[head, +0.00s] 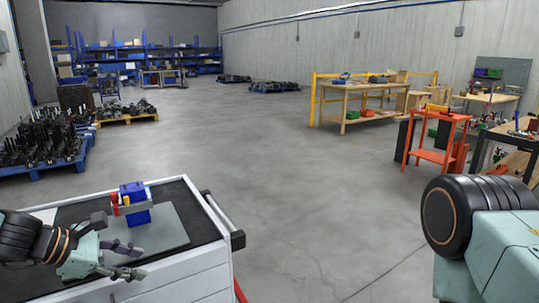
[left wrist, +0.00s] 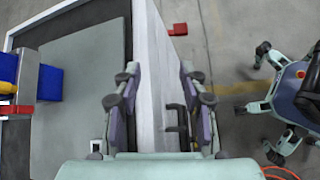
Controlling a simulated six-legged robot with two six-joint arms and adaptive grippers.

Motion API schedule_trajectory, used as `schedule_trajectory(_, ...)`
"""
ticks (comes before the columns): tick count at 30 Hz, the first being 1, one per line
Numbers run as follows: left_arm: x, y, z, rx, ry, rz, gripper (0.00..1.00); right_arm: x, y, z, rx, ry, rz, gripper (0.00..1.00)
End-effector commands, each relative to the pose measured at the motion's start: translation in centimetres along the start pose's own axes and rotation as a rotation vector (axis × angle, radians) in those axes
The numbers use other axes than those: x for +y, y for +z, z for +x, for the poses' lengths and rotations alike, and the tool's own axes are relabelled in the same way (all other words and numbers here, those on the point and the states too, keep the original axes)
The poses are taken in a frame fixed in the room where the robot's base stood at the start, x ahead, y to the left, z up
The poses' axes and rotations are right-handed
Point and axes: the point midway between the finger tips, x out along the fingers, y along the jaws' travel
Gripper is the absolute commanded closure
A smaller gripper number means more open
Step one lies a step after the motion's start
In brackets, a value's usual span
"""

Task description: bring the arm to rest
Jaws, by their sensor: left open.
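My left gripper (head: 134,261) reaches in from the left over the white cart and is open, with nothing between its fingers. In the left wrist view the spread fingers (left wrist: 160,90) straddle the cart's white edge. A blue screw jack (head: 137,204) with red and yellow parts stands upright on a grey plate (head: 170,232), beyond the gripper and apart from it. In the left wrist view the blue jack (left wrist: 50,83) is cut off at the left edge. Of my right arm only thick links show at the lower right; its gripper is out of view.
The white cart (head: 190,278) has a black top and a side handle (head: 238,240). Open concrete floor (head: 290,190) lies beyond it. An orange stand (head: 437,142) and wooden workbench (head: 362,100) are to the right. A pallet of dark parts (head: 45,168) is at the left.

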Motion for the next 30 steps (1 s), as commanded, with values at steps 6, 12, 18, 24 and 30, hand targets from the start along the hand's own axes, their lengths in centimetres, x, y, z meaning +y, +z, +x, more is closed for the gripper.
schedule_trajectory(6,-10.9,-9.2,5.7,0.306,-0.226,0.351,0.57,0.0,0.0,2.1,0.0,0.0,0.0,0.6)
schedule_trajectory(12,-21.7,-17.0,7.7,0.48,-0.498,0.79,0.57,0.0,0.0,4.0,0.0,0.0,0.0,0.6)
schedule_trajectory(18,-33.0,-22.4,7.7,0.447,-0.799,1.334,0.57,0.1,0.0,6.1,-0.001,0.0,0.0,0.6)
schedule_trajectory(24,-40.2,-23.5,7.0,0.28,-0.938,1.692,0.57,0.1,0.0,7.3,0.0,0.0,0.0,0.6)
schedule_trajectory(30,-41.6,-23.3,6.7,0.227,-0.954,1.773,0.57,0.1,0.0,7.4,0.0,0.0,0.0,0.6)
